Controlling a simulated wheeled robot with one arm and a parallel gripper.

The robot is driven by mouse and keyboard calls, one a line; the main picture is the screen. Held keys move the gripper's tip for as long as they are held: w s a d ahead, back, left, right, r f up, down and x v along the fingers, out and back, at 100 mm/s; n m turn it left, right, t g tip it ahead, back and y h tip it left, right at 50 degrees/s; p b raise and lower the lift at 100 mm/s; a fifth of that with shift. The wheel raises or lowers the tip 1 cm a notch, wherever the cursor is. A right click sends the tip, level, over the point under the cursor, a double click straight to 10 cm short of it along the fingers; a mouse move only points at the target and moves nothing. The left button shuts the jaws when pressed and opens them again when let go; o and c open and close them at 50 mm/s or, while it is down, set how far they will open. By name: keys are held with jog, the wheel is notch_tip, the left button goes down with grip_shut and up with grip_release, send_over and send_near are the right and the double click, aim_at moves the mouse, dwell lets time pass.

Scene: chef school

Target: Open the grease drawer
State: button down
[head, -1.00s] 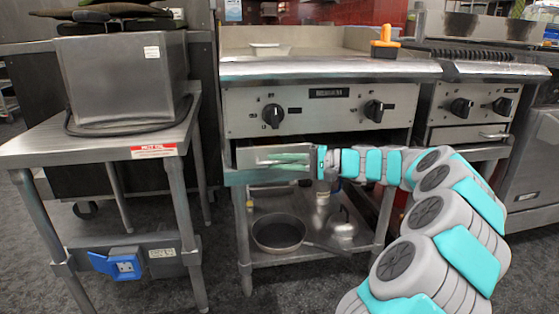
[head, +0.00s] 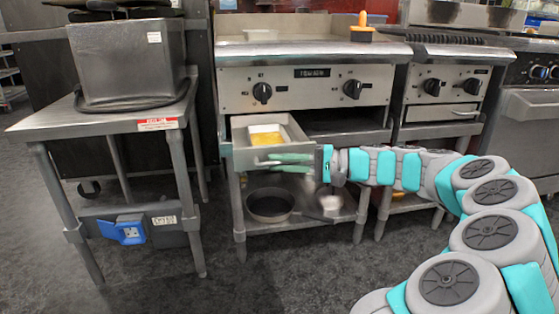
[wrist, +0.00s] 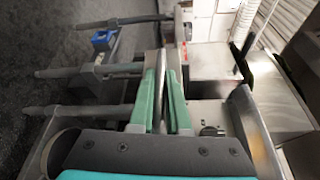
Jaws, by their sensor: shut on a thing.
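The grease drawer (head: 240,134) is a grey metal tray under the griddle's control panel. It is pulled out towards me, and a yellow patch (head: 265,134) shows inside it. My gripper (head: 288,163) is at the drawer's front. Its green fingers are shut on the drawer's front edge or handle; the exact grip is hard to see. In the wrist view, the green fingers (wrist: 161,100) lie close together on either side of a thin metal edge.
The griddle (head: 305,85) with two black knobs stands above the drawer. A pan (head: 270,205) sits on the shelf below. A steel table (head: 95,122) with a metal box stands at the left. Dark floor (head: 310,275) in front is clear.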

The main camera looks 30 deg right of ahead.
jog(key=shift+f, duration=0.1)
jog(key=c, duration=0.9)
grip_release()
jog(key=p+v, duration=0.1)
jog(key=v, duration=0.7)
jog(key=shift+a, duration=0.1)
